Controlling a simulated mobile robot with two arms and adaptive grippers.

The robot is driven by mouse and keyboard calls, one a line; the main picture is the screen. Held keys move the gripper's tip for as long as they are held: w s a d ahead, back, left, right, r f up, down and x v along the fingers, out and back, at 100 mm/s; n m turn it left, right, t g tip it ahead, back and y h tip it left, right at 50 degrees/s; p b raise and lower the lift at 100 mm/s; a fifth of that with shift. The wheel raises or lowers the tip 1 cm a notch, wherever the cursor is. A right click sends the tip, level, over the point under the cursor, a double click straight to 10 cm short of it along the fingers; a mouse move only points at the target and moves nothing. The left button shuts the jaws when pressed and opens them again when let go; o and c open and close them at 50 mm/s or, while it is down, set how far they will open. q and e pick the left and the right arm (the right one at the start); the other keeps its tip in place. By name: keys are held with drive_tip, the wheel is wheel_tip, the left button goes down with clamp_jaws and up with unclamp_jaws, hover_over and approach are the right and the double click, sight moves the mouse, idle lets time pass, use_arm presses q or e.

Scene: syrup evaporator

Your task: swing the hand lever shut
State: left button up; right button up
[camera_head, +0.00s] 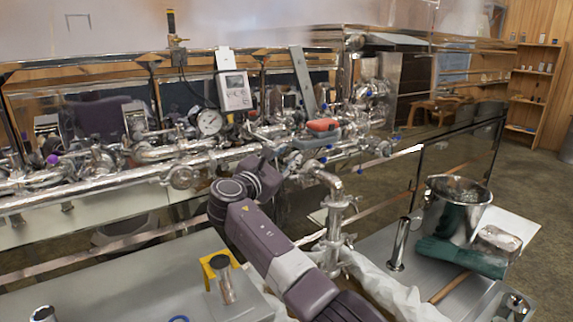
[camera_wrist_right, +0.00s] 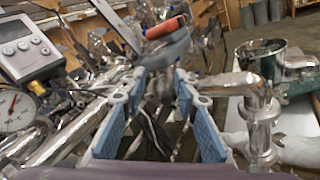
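Several valve levers with blue tips sit along the shiny pipework; one blue-tipped lever (camera_head: 385,149) points right from the pipe near my right gripper. I cannot tell for sure which is the hand lever. A red-orange grip on a grey-blue body (camera_head: 323,126) sits just beyond the gripper; it also shows at the top of the right wrist view (camera_wrist_right: 166,28). My right gripper (camera_head: 288,158) reaches the pipes. In the wrist view its blue-padded fingers (camera_wrist_right: 155,100) are apart, with pipe fittings beyond and nothing clearly held. My left gripper is out of view.
A dial gauge (camera_head: 209,122) and a grey digital meter (camera_head: 234,91) stand left of the gripper. A vertical pipe (camera_head: 335,225) rises to its right. A steel pot (camera_head: 455,208) and green glove (camera_head: 462,257) are on the right bench. A yellow bracket (camera_head: 208,268) stands lower left.

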wheel_tip(320, 180, up, 8)
drive_tip(key=shift+f, duration=0.15)
